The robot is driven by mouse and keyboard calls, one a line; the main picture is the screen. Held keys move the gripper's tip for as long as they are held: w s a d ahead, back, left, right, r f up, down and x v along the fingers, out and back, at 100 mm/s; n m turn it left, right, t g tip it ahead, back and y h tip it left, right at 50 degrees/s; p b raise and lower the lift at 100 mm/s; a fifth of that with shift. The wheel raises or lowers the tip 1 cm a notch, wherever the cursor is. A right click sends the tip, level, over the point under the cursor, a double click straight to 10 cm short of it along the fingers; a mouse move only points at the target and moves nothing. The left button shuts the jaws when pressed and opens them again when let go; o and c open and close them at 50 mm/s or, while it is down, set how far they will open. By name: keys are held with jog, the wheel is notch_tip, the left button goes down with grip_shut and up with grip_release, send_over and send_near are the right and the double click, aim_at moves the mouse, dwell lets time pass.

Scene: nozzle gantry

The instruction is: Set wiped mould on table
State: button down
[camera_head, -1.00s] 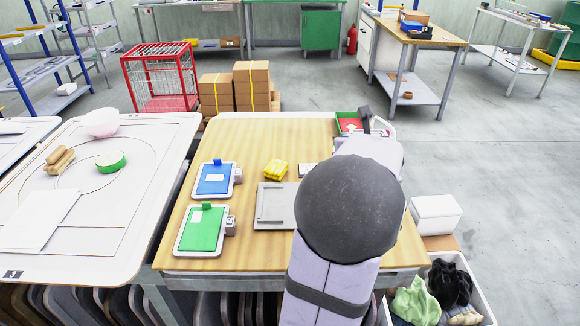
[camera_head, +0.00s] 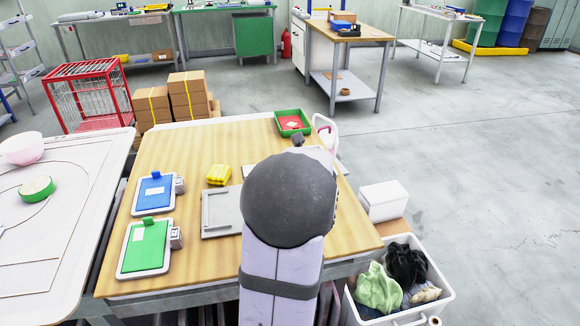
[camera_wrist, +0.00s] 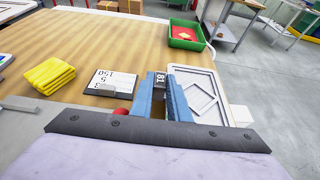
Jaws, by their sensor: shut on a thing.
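My gripper (camera_wrist: 164,98) is shut on the dark tab (camera_wrist: 160,80) of a white-framed mould (camera_wrist: 205,98), its number upside down between the blue fingers. The mould has a pale recessed panel with angular lines and lies to the right of the fingers in the wrist view. I cannot tell whether it touches the table. In the head view my arm hides the gripper and much of the mould. The wooden table (camera_head: 190,255) bears two other white-framed plates with grey side blocks, one with a blue cover (camera_head: 154,190) and one with a green cover (camera_head: 147,246).
A yellow folded cloth (camera_head: 218,175), a grey plate (camera_head: 218,222) and a number card (camera_wrist: 113,82) lie on the table. A green tray with a red inside (camera_head: 293,123) stands at the far right corner. A cloth bin (camera_head: 438,290) and white box (camera_head: 384,200) are beyond the right edge.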

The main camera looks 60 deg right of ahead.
jog(key=shift+f, duration=0.75)
jog(key=shift+f+b, duration=0.15)
jog(key=shift+b, duration=0.15)
jog(key=c, duration=2)
grip_release()
jog(key=shift+s+a+r, duration=0.1)
jog(key=shift+s+r, duration=0.05)
jog(key=shift+r, duration=0.05)
jog(key=p+v, duration=0.1)
jog(key=v, duration=0.9)
jog(key=shift+v, duration=0.85)
jog(key=shift+f, duration=0.15)
